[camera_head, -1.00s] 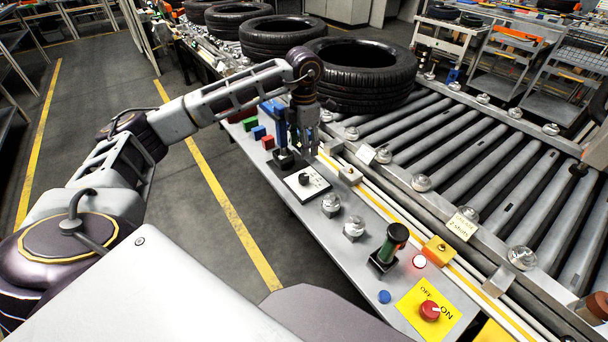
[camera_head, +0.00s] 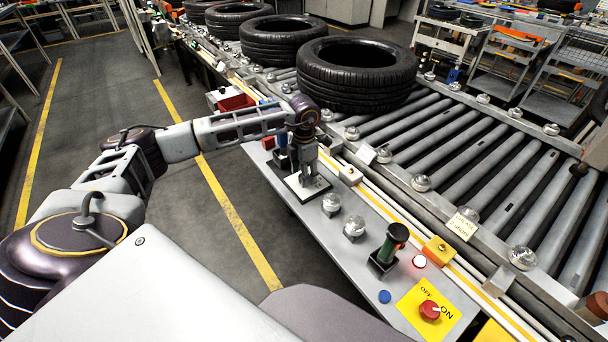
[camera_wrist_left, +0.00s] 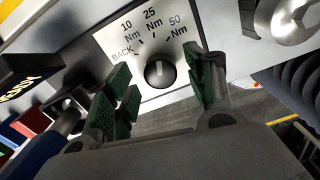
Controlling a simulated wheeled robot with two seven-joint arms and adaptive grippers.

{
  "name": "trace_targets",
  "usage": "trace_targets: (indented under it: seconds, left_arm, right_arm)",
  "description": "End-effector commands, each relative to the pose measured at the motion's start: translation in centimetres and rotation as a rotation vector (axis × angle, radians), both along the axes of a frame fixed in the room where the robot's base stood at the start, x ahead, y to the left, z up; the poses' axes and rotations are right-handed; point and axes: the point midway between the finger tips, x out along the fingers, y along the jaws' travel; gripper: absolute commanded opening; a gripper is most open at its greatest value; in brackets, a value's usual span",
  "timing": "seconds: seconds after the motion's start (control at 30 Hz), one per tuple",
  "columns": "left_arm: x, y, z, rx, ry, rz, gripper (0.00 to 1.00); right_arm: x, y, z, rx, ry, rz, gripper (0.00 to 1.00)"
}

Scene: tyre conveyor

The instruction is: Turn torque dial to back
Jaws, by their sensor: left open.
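The torque dial (camera_wrist_left: 159,73) is a black knob on a white plate (camera_wrist_left: 100,38) marked BACK, 10, 25 and 50 Nm. Its white pointer line faces up in the left wrist view, toward the 25 and 50 side rather than BACK. In the head view the plate (camera_head: 292,187) shows on the bench, but my gripper hides the knob. My left gripper (camera_head: 306,178) is over the plate. In the left wrist view its green-padded fingers (camera_wrist_left: 163,92) are apart, one on each side of the dial, with nothing held. My right gripper is not in view.
A red bin (camera_head: 236,103) is behind my left forearm. The roller conveyor (camera_head: 480,165) with tyres (camera_head: 357,75) runs along the right.

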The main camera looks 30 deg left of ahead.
Motion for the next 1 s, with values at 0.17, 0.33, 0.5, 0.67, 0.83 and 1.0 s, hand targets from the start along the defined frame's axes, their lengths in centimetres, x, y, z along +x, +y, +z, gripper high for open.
trace_targets:
  seconds: [0.17, 0.33, 0.5, 0.67, 0.83, 1.0]
  left_arm:
    - [0.00, -0.06, -0.84, -0.001, 0.000, -0.001, 0.55]
    - [0.00, -0.04, -0.95, -0.001, -0.001, -0.001, 0.55]
    - [0.00, -0.04, -0.94, -0.001, -0.001, -0.001, 0.51]
    - [0.00, -0.04, -0.93, -0.001, -0.001, -0.001, 0.30]
    - [0.00, -0.02, -0.92, -0.001, -0.001, -0.001, 0.09]
    - [0.00, -0.02, -0.91, -0.001, -0.001, 0.004, 0.08]
  right_arm:
    - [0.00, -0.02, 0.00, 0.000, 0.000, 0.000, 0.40]
    - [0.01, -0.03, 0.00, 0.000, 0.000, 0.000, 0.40]
    - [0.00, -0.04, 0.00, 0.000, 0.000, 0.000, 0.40]
    - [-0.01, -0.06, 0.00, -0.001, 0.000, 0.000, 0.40]
    - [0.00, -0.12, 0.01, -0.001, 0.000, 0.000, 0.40]
    - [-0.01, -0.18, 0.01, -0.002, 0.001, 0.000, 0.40]
